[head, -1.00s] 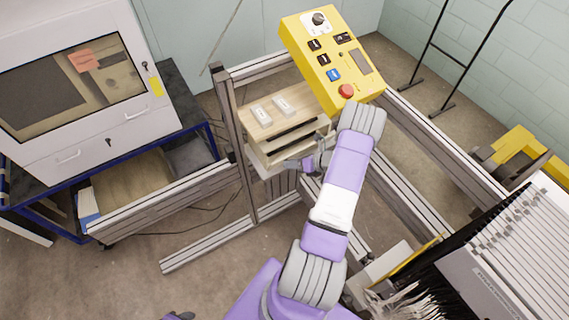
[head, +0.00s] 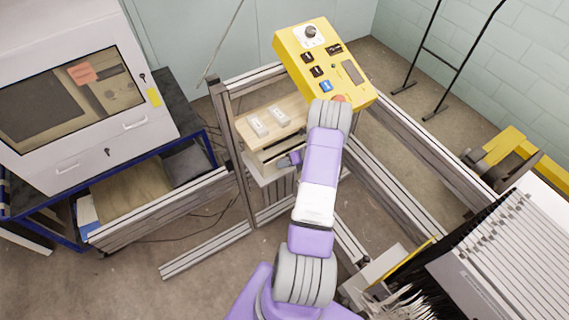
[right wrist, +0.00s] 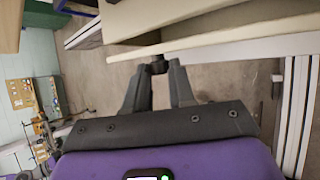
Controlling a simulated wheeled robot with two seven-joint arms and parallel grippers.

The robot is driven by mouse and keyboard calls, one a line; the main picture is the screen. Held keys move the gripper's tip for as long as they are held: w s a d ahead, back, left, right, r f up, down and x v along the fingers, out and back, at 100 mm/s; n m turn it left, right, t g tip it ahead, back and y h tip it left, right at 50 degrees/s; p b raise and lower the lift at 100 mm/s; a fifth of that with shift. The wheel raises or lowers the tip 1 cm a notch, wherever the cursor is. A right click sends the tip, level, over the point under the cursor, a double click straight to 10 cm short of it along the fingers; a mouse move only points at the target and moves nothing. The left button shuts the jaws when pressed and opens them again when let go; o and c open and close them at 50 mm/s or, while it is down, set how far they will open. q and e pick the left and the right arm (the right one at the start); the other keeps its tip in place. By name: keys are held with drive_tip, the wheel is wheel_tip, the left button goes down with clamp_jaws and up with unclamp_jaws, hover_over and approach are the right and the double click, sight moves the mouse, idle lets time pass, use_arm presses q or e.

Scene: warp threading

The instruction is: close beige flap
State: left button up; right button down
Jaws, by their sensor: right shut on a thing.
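The beige flap (right wrist: 225,38) is a thin pale board across the top of the right wrist view, with a narrow gap between it and the beige box (right wrist: 180,15). In the head view the flap's front (head: 262,170) shows below the wood-topped box (head: 246,130), partly hidden by my arm. My right gripper (head: 291,160) is at the flap's right end in the head view. In the right wrist view its fingers (right wrist: 158,68) are shut on a small dark knob (right wrist: 158,64) at the flap's edge. My left gripper is out of view.
A yellow control box (head: 325,65) stands above and right of the flap, close to my arm. Grey aluminium rails (head: 228,130) frame the space. A white cabinet (head: 85,75) stands at the left. Bare floor (head: 130,285) shows at the lower left.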

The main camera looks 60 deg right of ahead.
drive_tip(key=c, duration=0.9)
unclamp_jaws()
drive_tip(key=shift+c, duration=0.2)
drive_tip(key=v, duration=0.7)
drive_tip(key=shift+s+r+b, duration=0.2)
drive_tip(key=shift+s+b, duration=0.05)
drive_tip(key=shift+b, duration=0.1)
drive_tip(key=w+a+f+n+g+y, duration=0.15)
drive_tip(key=a+f+n+g, duration=0.3)
drive_tip(key=a+n, duration=0.55)
drive_tip(key=w+a+f+n+g+y, duration=0.1)
drive_tip(key=w+a+f+n+g, duration=0.35)
drive_tip(key=a, duration=0.95)
drive_tip(key=s+a+n+h, duration=0.1)
drive_tip(key=s+a+n, duration=0.1)
drive_tip(key=a+n, duration=1.05)
drive_tip(key=s+a+n, duration=0.2)
drive_tip(key=a+n, duration=0.9)
drive_tip(key=n, duration=0.2)
wheel_tip(320, 180, down, 15)
drive_tip(key=t+b, duration=0.1)
drive_tip(key=b, duration=1.3)
